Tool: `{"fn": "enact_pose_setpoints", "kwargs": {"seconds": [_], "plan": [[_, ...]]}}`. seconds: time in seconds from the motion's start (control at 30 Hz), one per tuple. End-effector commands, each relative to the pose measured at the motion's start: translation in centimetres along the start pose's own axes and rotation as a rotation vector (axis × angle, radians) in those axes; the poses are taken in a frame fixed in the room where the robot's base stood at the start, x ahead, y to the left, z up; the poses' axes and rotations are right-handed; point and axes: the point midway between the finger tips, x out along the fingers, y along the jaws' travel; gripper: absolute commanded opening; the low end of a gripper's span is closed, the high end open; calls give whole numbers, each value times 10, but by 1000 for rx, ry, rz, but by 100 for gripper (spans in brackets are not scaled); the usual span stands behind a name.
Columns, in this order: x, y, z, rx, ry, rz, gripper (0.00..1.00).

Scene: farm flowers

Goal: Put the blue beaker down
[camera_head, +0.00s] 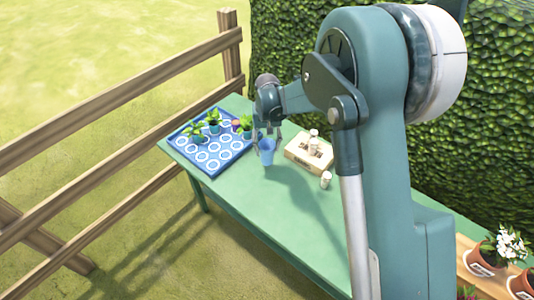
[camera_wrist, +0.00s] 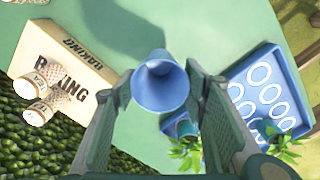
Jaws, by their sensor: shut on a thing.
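The blue beaker (camera_wrist: 160,84) is between the two fingers of my gripper (camera_wrist: 160,100) in the wrist view, its open mouth facing the camera. In the head view the beaker (camera_head: 267,151) hangs upright below my gripper (camera_head: 268,132), beside the right edge of the blue tray. My gripper is shut on it. Whether the beaker's base touches the green table (camera_head: 255,203) or is a little above it, I cannot tell.
The blue tray (camera_head: 205,167) with white rings holds several potted plants at left. A wooden box (camera_head: 297,157) with pale cups stands at right, with one cup (camera_head: 326,179) beside it. The table's front part is clear. A wooden fence (camera_head: 110,92) runs along the left.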

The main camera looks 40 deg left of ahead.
Motion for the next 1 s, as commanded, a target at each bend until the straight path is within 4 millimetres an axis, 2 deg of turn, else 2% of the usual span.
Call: {"fn": "enact_pose_setpoints", "kwargs": {"seconds": [0.43,0.8,1.0], "plan": [[6,0,0,0,0,0,34],[39,0,0,0,0,0,34],[41,0,0,0,0,0,34]]}}
